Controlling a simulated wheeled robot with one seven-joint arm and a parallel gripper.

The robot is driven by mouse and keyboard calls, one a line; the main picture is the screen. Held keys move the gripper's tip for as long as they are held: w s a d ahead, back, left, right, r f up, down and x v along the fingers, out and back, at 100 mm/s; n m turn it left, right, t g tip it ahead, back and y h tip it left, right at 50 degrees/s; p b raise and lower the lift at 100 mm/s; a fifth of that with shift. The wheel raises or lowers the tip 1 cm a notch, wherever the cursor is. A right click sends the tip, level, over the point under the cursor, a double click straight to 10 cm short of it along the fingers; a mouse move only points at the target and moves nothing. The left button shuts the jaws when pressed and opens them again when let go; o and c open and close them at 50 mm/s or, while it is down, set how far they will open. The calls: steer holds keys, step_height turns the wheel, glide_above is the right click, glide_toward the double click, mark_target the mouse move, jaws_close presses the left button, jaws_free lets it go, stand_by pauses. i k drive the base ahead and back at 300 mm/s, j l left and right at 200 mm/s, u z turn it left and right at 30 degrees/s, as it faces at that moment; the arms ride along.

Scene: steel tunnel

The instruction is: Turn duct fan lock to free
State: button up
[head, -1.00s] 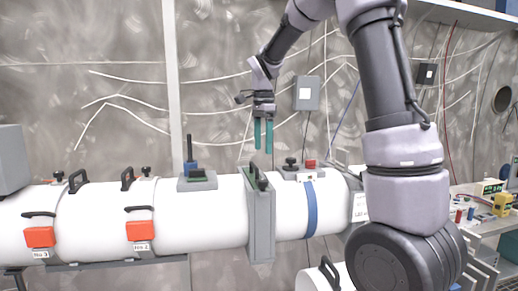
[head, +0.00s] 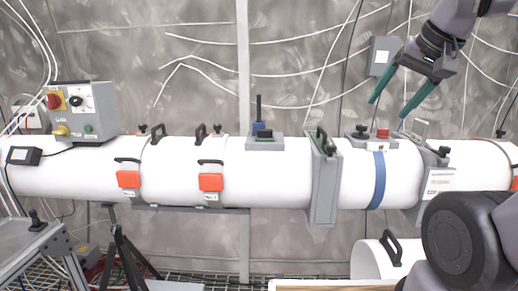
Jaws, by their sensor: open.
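A grey control box (head: 104,97) stands on the left part of the white duct (head: 275,185). Its face has a red button (head: 54,101), a black rotary knob on a white plate (head: 76,101), a yellow knob (head: 62,131) and a green button (head: 88,128). I cannot tell which part is the fan lock, as labels are too small to read. My gripper (head: 388,109) is at the upper right, its two teal fingers apart and empty, pointing down-left. It appears above the right part of the duct, far right of the box.
On the duct are orange latches (head: 211,182), black handles, a blue lever (head: 262,128), a grey upright flange (head: 323,178), a red button (head: 382,133) and a blue band (head: 376,180). A grey bench (head: 30,243) stands at lower left. The wall space above the duct's middle looks free.

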mark_target(63, 131)
steer(key=k+u, duration=0.1)
steer(key=u, duration=0.3)
steer(key=k+u, duration=0.1)
steer(key=u, duration=0.65)
steer(key=k+j+u, duration=0.15)
steer(key=u, duration=0.2)
